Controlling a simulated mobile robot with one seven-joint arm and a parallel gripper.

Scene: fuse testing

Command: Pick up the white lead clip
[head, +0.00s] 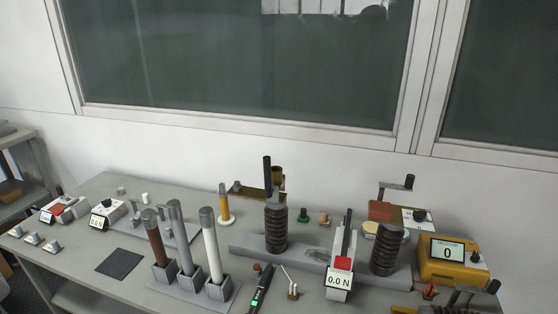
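I cannot tell for sure which thing is the white lead clip. A small white piece (145,198) stands at the back left of the grey bench (85,270). A small brown-based holder with thin white prongs (288,279) stands at the front middle, between a dark pen-like tester and a force gauge. Both are too small to make out in detail. My gripper is not in view.
Three upright tubes (212,250) stand in grey sockets at the front. A ribbed insulator (276,228), a force gauge reading 0.0 N (339,281) and a yellow meter (455,268) crowd the right. A dark mat (119,263) lies flat at left.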

